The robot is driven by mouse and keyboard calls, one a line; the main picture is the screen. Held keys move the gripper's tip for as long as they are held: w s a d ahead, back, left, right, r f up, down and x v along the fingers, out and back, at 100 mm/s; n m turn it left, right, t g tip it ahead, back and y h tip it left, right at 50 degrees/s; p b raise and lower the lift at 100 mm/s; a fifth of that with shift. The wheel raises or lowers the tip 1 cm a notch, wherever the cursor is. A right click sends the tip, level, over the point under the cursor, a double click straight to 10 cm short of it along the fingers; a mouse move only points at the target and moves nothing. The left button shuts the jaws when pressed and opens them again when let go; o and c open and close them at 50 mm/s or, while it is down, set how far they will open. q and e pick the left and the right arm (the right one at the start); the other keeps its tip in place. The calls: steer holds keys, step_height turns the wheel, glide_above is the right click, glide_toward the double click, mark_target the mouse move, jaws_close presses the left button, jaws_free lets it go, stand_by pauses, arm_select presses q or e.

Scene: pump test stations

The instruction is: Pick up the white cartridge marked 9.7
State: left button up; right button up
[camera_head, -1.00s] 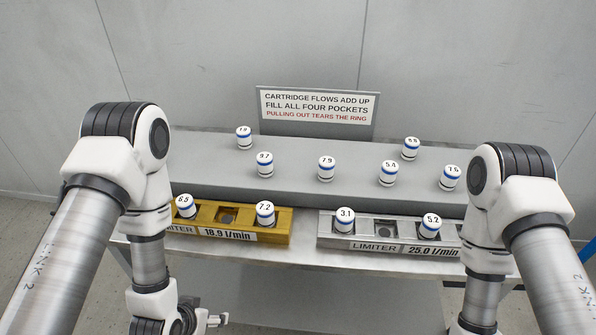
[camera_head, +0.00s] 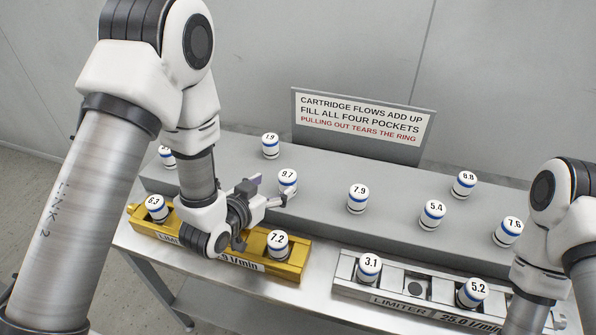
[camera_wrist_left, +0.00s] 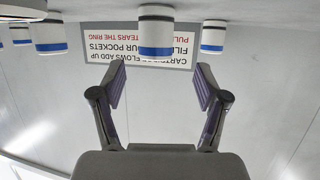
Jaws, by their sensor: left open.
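The white cartridge marked 9.7 (camera_head: 287,182), with a blue band, stands upright on the grey shelf, just beyond my left gripper (camera_head: 272,191). The gripper is open and empty, and its fingers point toward that cartridge. In the left wrist view, which is upside down, a blue-banded cartridge (camera_wrist_left: 155,35) lies ahead between the two open fingers (camera_wrist_left: 162,82), past their tips; its mark is not visible there. A finger partly overlaps the 9.7 cartridge's lower part in the head view. My right gripper is out of view.
Other cartridges stand on the shelf, including 7.9 (camera_head: 358,198) to the right and 1.9 (camera_head: 270,146) behind. The gold limiter block (camera_head: 292,268) holds 6.3 and 7.2 (camera_head: 278,244) close to my left wrist. A silver limiter block (camera_head: 380,298) holds 3.1 and 5.2. A sign (camera_head: 360,118) stands behind.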

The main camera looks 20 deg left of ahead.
mark_target(282, 183)
arm_select(q)
steer(key=shift+w, duration=0.1)
steer(key=shift+w+d+p, duration=0.1)
steer(key=shift+p, duration=0.25)
steer(key=x, duration=0.3)
steer(key=p+x, duration=0.1)
steer(key=x, duration=0.1)
steer(key=shift+d+f, duration=0.3)
steer(key=shift+w+f, duration=0.1)
steer(key=shift+f, duration=0.05)
steer(key=shift+s+a, duration=0.15)
steer(key=shift+s, duration=0.1)
steer(key=shift+c, duration=0.3)
steer(key=c, duration=1.3)
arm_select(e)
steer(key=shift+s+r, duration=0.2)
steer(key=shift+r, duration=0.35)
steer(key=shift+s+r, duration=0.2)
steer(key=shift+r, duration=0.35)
